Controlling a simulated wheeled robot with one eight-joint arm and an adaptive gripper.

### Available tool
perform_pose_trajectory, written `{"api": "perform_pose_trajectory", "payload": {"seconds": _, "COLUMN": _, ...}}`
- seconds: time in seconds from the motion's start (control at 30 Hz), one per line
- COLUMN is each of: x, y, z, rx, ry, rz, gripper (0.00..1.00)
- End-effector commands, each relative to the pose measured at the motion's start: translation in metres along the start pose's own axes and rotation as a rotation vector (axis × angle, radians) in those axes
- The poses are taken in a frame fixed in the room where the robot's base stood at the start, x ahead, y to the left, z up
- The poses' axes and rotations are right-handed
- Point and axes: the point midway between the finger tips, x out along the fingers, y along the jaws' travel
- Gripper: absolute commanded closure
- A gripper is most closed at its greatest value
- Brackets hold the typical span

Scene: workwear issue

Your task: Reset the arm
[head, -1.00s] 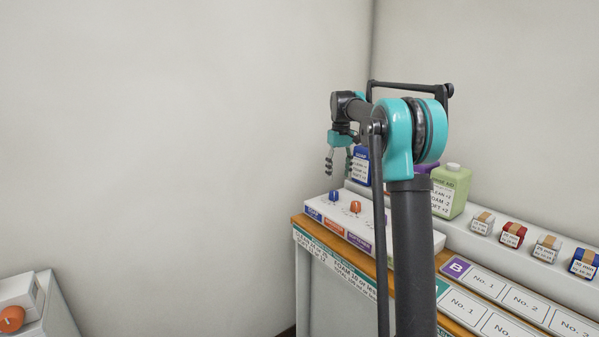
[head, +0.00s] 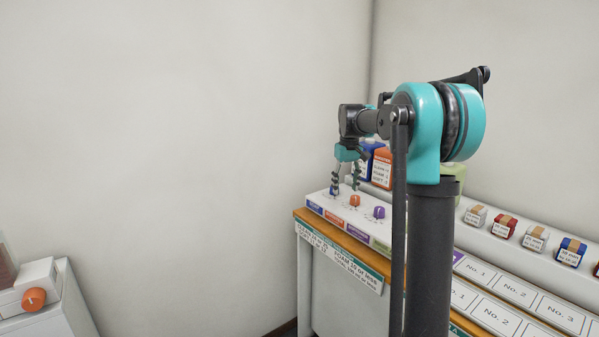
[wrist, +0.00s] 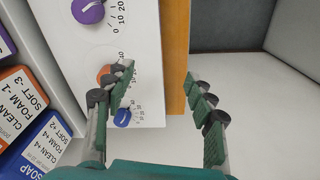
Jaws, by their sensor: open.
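My gripper (head: 345,189) hangs from my arm over the left end of the white dial panel (head: 362,225) in the head view. In the wrist view its fingers (wrist: 158,95) are spread apart with nothing between them. The left finger overlaps the orange knob (wrist: 108,75) and is close to the blue knob (wrist: 122,118) in that picture; I cannot tell whether it touches either. A purple knob (wrist: 88,11) is farther up the panel. In the head view the orange knob (head: 355,201) and purple knob (head: 379,212) show beside the fingers, and the blue knob is mostly hidden.
Blue and orange bottles (head: 382,168) stand behind the panel. Small labelled boxes (head: 505,226) line the shelf at right. Numbered cards (head: 525,291) lie on the wooden-edged table (head: 340,238). A white unit with an orange knob (head: 34,299) stands at lower left. The space between is clear.

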Motion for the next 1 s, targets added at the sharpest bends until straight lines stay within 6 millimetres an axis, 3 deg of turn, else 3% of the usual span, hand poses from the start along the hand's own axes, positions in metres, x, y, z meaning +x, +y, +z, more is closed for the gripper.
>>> {"api": "perform_pose_trajectory", "payload": {"seconds": 0.17, "x": 0.022, "y": -0.01, "z": 0.047, "rx": 0.05, "ry": 0.041, "rz": 0.012, "gripper": 0.45}}
{"api": "perform_pose_trajectory", "payload": {"seconds": 0.27, "x": 0.041, "y": -0.019, "z": 0.086, "rx": 0.091, "ry": 0.075, "rz": 0.021, "gripper": 0.45}}
{"api": "perform_pose_trajectory", "payload": {"seconds": 0.7, "x": 0.15, "y": -0.074, "z": 0.285, "rx": 0.275, "ry": 0.235, "rz": 0.048, "gripper": 0.45}}
{"api": "perform_pose_trajectory", "payload": {"seconds": 0.8, "x": 0.171, "y": -0.085, "z": 0.322, "rx": 0.307, "ry": 0.263, "rz": 0.05, "gripper": 0.45}}
{"api": "perform_pose_trajectory", "payload": {"seconds": 1.0, "x": 0.194, "y": -0.098, "z": 0.36, "rx": 0.341, "ry": 0.294, "rz": 0.052, "gripper": 0.45}}
